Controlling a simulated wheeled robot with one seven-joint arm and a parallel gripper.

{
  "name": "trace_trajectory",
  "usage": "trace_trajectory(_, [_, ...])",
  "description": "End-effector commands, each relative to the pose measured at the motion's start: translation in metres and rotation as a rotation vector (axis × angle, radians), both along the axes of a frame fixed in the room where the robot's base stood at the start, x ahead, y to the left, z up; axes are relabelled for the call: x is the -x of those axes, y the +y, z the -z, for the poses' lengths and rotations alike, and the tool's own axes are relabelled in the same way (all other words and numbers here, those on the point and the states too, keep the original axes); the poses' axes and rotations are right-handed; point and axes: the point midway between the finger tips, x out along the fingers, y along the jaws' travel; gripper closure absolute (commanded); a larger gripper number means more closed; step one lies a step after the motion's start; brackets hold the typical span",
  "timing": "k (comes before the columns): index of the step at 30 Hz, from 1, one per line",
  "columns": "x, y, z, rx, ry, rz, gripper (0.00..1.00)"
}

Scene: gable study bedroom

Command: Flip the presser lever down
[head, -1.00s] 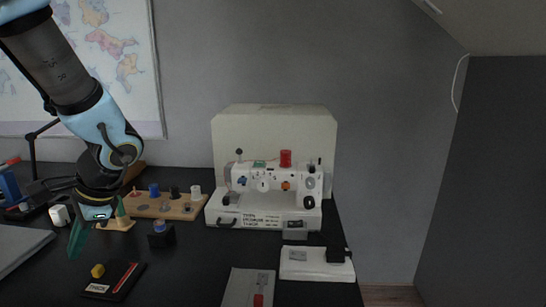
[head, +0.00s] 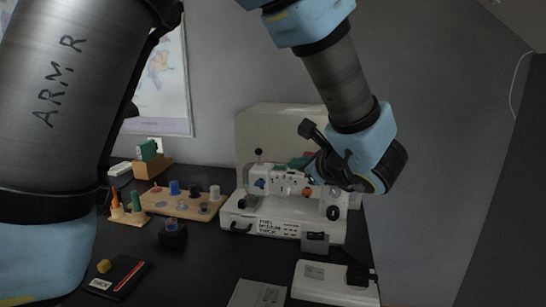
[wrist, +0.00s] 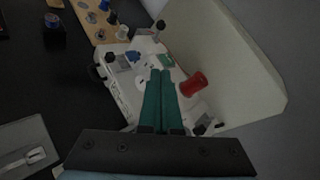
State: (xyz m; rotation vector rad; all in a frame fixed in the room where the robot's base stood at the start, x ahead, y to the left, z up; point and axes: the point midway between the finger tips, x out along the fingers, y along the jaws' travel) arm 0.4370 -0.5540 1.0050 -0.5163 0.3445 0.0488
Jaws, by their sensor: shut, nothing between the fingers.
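The white sewing machine (head: 280,229) stands on the dark table against a cream cover. It also shows in the wrist view (wrist: 124,88), seen from above, with black knobs, a blue part and a red spool (wrist: 194,84). My gripper (head: 295,164) is over the top of the machine's arm in the head view and covers its upper right part. In the wrist view my gripper's green fingers (wrist: 160,74) are together, with nothing between them, over the machine's top. I cannot pick out the presser lever; contact with the machine cannot be told.
The cream cover (head: 262,125) rises close behind the machine. A wooden rack (head: 185,209) of spools stands to its left. A white pedal-like unit (head: 322,284) lies in front at the right. A dark box (head: 118,276) lies at the front left.

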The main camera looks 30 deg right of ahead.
Motion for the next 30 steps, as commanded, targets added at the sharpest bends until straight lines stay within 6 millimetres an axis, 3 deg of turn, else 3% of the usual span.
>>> trace_trajectory(8, [-0.008,0.001,0.002,-0.002,0.000,-0.004,1.00])
trace_trajectory(23, [-0.097,-0.002,0.034,-0.003,0.003,-0.005,1.00])
trace_trajectory(30, [-0.124,0.008,0.021,0.001,0.001,-0.004,1.00])
